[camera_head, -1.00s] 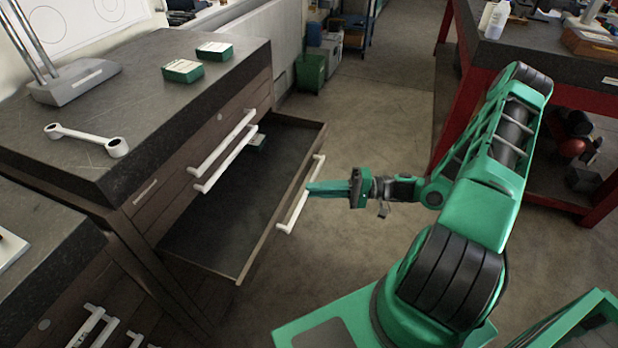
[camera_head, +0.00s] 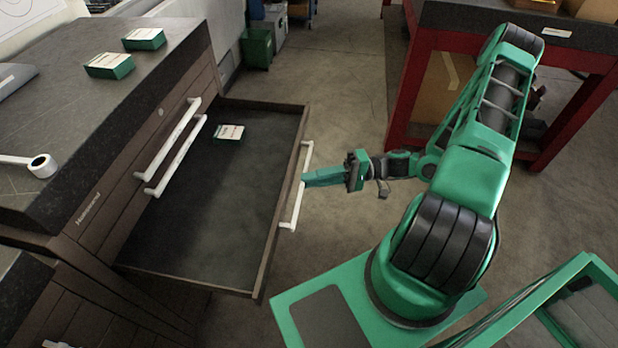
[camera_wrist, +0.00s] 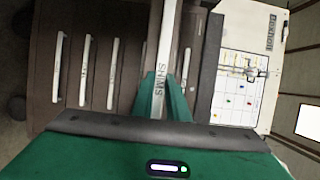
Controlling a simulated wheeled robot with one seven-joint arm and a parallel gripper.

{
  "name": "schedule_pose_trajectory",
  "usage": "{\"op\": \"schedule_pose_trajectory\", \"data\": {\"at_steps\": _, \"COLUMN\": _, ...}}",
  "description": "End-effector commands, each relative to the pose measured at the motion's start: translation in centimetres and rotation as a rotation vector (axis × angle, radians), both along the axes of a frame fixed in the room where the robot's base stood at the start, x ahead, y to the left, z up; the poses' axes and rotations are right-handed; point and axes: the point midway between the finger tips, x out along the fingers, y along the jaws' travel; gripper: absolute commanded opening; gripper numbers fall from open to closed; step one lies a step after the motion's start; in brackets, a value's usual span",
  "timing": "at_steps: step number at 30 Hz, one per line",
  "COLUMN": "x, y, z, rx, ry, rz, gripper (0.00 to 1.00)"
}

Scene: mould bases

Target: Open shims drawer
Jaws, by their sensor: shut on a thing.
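The shims drawer (camera_head: 205,215) stands far out of the dark cabinet (camera_head: 160,110), with its inside in plain view. One small green box with a white top (camera_head: 228,134) lies inside near the far end. The drawer's white handle (camera_head: 292,212) runs along its front. My gripper (camera_head: 307,180) is shut on the middle of this handle. In the wrist view, my green fingers (camera_wrist: 163,90) close around the white handle bar (camera_wrist: 165,50), which bears the word SHIMS.
Other white-handled drawers (camera_wrist: 85,70) of the cabinet look shut. Two green boxes (camera_head: 108,66) (camera_head: 144,39) and a wrench (camera_head: 38,166) lie on the dark cabinet top. A red workbench (camera_head: 405,110) stands at the right.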

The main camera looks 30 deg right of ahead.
Motion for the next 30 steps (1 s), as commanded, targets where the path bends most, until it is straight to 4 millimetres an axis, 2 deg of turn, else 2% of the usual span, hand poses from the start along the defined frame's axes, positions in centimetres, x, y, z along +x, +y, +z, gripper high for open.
{"op": "schedule_pose_trajectory", "data": {"at_steps": 1, "x": 0.4, "y": -0.3, "z": -0.2, "rx": -0.008, "ry": -0.002, "rz": -0.012, "gripper": 0.00}}
{"op": "schedule_pose_trajectory", "data": {"at_steps": 2, "x": 0.4, "y": -0.3, "z": -0.2, "rx": -0.008, "ry": -0.003, "rz": -0.012, "gripper": 0.16}}
{"op": "schedule_pose_trajectory", "data": {"at_steps": 4, "x": 0.4, "y": -0.3, "z": -0.2, "rx": -0.008, "ry": -0.003, "rz": -0.012, "gripper": 0.33}}
{"op": "schedule_pose_trajectory", "data": {"at_steps": 13, "x": 0.2, "y": -0.2, "z": -0.1, "rx": -0.004, "ry": -0.003, "rz": -0.006, "gripper": 0.33}}
{"op": "schedule_pose_trajectory", "data": {"at_steps": 17, "x": 0.1, "y": -0.9, "z": -0.1, "rx": -0.004, "ry": -0.003, "rz": -0.007, "gripper": 0.33}}
{"op": "schedule_pose_trajectory", "data": {"at_steps": 30, "x": -1.5, "y": -8.4, "z": -0.2, "rx": -0.007, "ry": -0.003, "rz": -0.010, "gripper": 0.33}}
